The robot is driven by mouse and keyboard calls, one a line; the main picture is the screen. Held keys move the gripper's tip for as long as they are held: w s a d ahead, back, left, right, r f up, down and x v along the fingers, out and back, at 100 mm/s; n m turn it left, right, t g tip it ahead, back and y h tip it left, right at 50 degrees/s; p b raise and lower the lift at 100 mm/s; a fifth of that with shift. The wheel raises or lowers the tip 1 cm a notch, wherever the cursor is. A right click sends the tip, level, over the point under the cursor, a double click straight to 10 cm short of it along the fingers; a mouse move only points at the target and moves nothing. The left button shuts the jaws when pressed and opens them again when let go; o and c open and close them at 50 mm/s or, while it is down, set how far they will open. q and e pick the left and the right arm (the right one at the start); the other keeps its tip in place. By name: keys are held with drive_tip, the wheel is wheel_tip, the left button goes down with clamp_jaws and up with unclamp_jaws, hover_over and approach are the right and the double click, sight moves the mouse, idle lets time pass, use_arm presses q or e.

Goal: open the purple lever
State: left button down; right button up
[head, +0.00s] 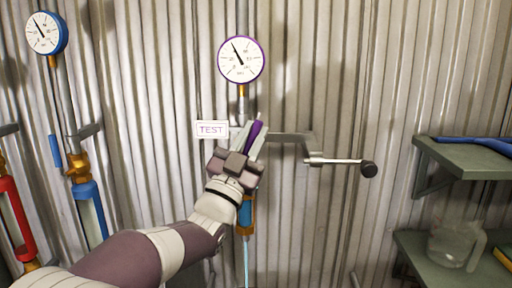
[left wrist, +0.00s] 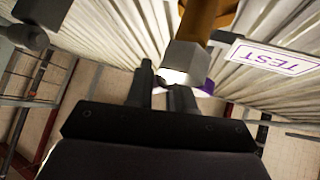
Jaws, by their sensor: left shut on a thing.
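The purple lever (head: 255,132) stands on the pipe below the purple-rimmed gauge (head: 241,59), beside a white TEST tag (head: 211,129). It looks near upright, tilted slightly right at the top. My left gripper (head: 250,136) is shut on the lever, with its fingers on either side of it. In the left wrist view my left gripper's fingertips (left wrist: 170,92) are close together, and a small bit of purple (left wrist: 207,87) shows just behind them. The gripper hides the lower part of the lever and the valve body. My right gripper is not in view.
A bracket with a black-knobbed rod (head: 335,161) sticks out to the right of the lever. A blue-rimmed gauge (head: 47,33) and a blue-handled valve (head: 88,205) stand left, with a red handle (head: 15,215) farther left. Green shelves (head: 470,160) jut out at right.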

use_arm(q)
drive_tip(key=shift+f+y, duration=0.2)
drive_tip(key=shift+y, duration=0.1)
drive_tip(key=c, duration=1.1)
unclamp_jaws()
drive_tip(key=shift+a+r, duration=0.1)
drive_tip(key=shift+a, duration=0.05)
drive_tip(key=shift+s+f, duration=0.3)
drive_tip(key=b+v, duration=0.3)
drive_tip(key=v, duration=0.9)
drive_tip(key=shift+b, duration=0.4)
drive_tip(key=shift+a, duration=0.1)
